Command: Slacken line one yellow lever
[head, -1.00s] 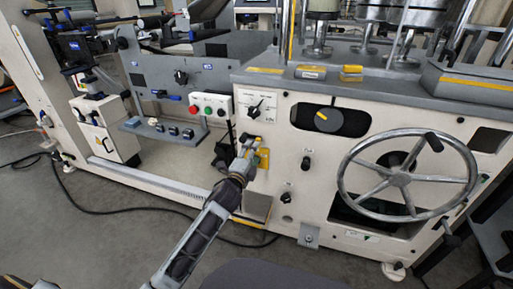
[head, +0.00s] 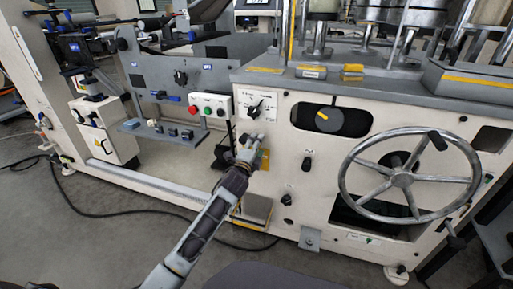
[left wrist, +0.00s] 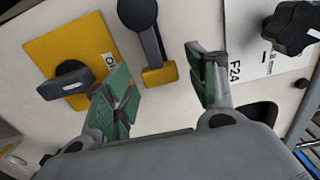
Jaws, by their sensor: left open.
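In the left wrist view a dark lever with a yellow end (left wrist: 160,76) hangs from a round black pivot on the pale machine panel. My left gripper (left wrist: 161,80) is open, with its green-padded fingers on either side of the yellow end in the picture. I see no clear contact, and the depth gap is hard to judge. To the left is a yellow plate (left wrist: 75,60) with a dark turning handle and a partly hidden label. In the head view my left gripper (head: 251,143) is at the panel beside the yellow plate (head: 264,159) and hides the lever. My right gripper is not in view.
A selector dial (head: 256,107) sits just above the gripper, and a red-and-green button box (head: 210,106) is to its left. A large handwheel (head: 402,180) stands out at the right. A black star knob (left wrist: 291,27) is right of the fingers.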

